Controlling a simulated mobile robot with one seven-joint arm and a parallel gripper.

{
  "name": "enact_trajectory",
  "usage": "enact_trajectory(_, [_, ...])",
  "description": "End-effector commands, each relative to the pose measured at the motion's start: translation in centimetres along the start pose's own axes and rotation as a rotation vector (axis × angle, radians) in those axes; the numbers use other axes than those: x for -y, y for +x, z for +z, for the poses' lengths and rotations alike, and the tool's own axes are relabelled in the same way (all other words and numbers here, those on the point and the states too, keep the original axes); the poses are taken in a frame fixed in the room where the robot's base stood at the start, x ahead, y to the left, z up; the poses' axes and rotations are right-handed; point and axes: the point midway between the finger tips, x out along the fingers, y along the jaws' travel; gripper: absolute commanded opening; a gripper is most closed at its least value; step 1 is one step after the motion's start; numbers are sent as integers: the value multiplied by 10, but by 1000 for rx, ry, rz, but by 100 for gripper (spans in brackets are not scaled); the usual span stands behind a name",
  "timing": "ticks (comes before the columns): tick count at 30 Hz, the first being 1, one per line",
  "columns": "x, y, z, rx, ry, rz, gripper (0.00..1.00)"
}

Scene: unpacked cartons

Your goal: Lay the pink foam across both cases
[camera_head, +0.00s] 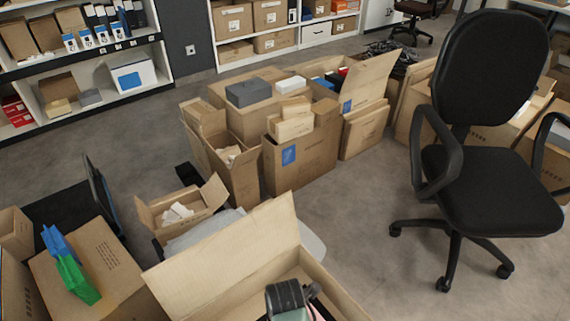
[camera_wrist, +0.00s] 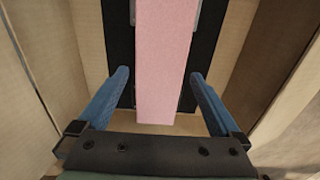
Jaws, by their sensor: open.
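The pink foam (camera_wrist: 165,60) is a long flat strip running down the middle of the wrist view. A dark surface (camera_wrist: 118,40) shows on both sides of it, inside a cardboard carton; I cannot tell whether this is one case or both. My gripper (camera_wrist: 160,73) is open, with one blue finger on each side of the foam and a gap to each. In the head view my gripper (camera_head: 289,298) is down in the open carton (camera_head: 225,262) at the bottom. Only a sliver of pink shows beside it there, and the carton's inside is mostly hidden.
Carton walls (camera_wrist: 45,60) stand close on both sides of my gripper, and a raised flap stands behind it. A smaller open carton (camera_head: 182,208) and a closed box (camera_head: 90,265) with blue and green items are nearby. An office chair (camera_head: 490,190) stands right.

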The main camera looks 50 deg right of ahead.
Motion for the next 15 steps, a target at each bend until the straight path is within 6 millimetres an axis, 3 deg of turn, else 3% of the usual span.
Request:
enact_trajectory(1, [0,-19,0,1,0,2,100])
enact_trajectory(6, [-1,-55,0,1,-1,2,100])
enact_trajectory(15, [0,-86,0,0,0,-1,100])
